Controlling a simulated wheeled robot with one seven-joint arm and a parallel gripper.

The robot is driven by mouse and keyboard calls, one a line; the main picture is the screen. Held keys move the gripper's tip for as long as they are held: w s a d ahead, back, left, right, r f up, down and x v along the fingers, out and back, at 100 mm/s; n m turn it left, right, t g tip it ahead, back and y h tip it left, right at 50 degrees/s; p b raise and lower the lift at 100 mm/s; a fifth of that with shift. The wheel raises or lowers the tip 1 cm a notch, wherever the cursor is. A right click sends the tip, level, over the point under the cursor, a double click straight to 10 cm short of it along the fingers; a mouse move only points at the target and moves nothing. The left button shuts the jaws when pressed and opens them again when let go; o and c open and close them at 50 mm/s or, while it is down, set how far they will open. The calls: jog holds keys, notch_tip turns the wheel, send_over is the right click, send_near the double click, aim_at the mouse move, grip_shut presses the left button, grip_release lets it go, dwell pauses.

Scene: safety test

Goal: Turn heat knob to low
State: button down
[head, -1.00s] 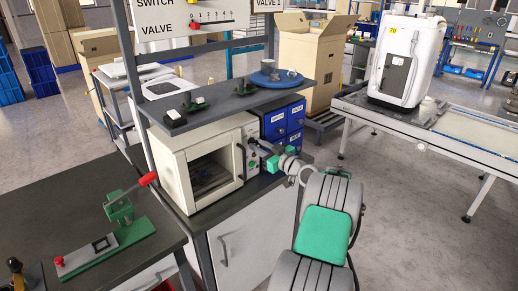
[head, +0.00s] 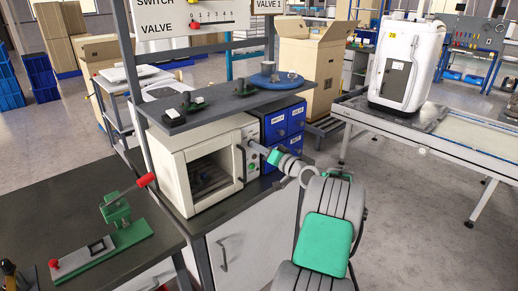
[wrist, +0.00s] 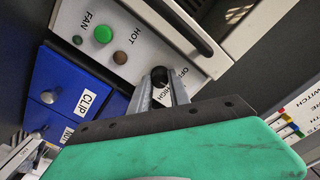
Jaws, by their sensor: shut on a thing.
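The heat knob (wrist: 159,76) is a small black knob on the white panel of the oven. The labels OFF and HIGH show beside it in the wrist view. The oven (head: 178,148), a cream box with a windowed door, stands on the bench at the centre of the head view. My gripper (wrist: 160,84) is shut on the knob, with one finger on each side of it. In the head view my gripper (head: 256,147) reaches the panel at the right of the oven door. The knob's pointer is too small to read, and its lower part is hidden by the fingers.
A green button (wrist: 103,34) and a brown one (wrist: 120,58) sit on the same panel. Blue drawers (head: 286,125) stand close to the right of the oven. A dark shelf (head: 225,108) hangs above. The floor on the right is open.

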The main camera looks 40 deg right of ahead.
jog(key=shift+m, duration=0.5)
jog(key=c, duration=1.2)
grip_release()
jog(key=s+b, duration=0.1)
jog(key=s, duration=0.6)
jog(key=shift+s, duration=0.4)
jog(key=shift+d, duration=0.1)
